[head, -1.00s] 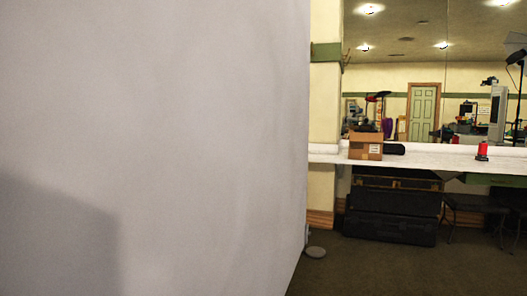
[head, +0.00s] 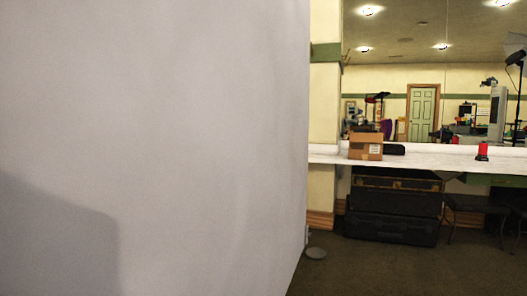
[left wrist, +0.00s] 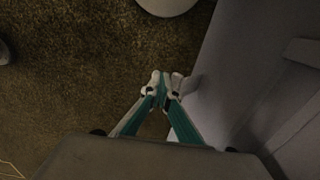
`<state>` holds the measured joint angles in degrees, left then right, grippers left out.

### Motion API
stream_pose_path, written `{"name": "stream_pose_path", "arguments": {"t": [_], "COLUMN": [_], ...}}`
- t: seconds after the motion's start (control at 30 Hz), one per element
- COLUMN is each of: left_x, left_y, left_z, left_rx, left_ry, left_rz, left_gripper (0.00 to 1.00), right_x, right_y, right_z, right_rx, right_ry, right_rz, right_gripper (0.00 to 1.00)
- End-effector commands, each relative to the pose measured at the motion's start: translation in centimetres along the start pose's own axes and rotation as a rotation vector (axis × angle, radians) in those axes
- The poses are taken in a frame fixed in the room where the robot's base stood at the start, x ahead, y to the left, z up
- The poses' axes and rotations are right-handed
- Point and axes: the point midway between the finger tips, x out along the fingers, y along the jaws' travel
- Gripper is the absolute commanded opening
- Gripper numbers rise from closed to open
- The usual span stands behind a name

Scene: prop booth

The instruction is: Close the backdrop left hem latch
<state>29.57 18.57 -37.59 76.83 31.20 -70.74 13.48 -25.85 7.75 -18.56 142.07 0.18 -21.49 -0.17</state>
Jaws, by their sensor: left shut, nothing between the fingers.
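The backdrop (head: 190,130) is a broad pale grey sheet filling the left and middle of the head view, its right edge near the picture's centre. I cannot make out the left hem latch for sure in either view. In the left wrist view my left gripper (left wrist: 163,88) has teal fingers with pale tips, which meet with nothing between them. It is above the carpet, close beside a grey panel (left wrist: 235,80) on the right. A paler raised piece (left wrist: 302,52) is on that panel; I cannot tell what it is. My right gripper is not in view.
A pale rounded thing (left wrist: 167,5) is at the top of the wrist view. A counter (head: 430,161) holds a cardboard box (head: 365,150) and a red item (head: 482,151); black cases (head: 390,228) lie below.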

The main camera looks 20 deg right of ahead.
Motion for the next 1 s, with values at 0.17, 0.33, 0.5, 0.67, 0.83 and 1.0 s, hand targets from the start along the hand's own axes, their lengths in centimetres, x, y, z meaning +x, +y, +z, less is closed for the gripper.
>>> {"name": "stream_pose_path", "arguments": {"t": [0.17, 0.33, 0.5, 0.67, 0.83, 1.0], "left_x": [1.0, 1.2, 1.1, 1.1, 0.9, 0.8], "left_y": [0.2, 0.1, 0.0, -0.2, -0.7, -1.4], "left_z": [0.2, 0.1, 0.1, 0.0, 0.0, 0.0], "left_rx": [0.0, 0.0, 0.0, 0.0, 0.0, -0.001], "left_ry": [-0.004, -0.001, -0.001, -0.001, -0.001, -0.001], "left_rz": [0.002, 0.001, 0.001, 0.0, -0.001, -0.005], "left_gripper": [0.0, 0.0, 0.0, 0.0, 0.0, 0.0], "right_x": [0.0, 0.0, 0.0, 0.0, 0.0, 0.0], "right_y": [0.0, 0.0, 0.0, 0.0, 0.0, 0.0], "right_z": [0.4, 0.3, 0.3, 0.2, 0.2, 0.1], "right_rx": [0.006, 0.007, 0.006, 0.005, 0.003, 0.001], "right_ry": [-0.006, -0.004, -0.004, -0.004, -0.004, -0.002], "right_rz": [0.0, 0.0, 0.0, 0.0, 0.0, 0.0], "right_gripper": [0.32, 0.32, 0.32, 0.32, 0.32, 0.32]}}
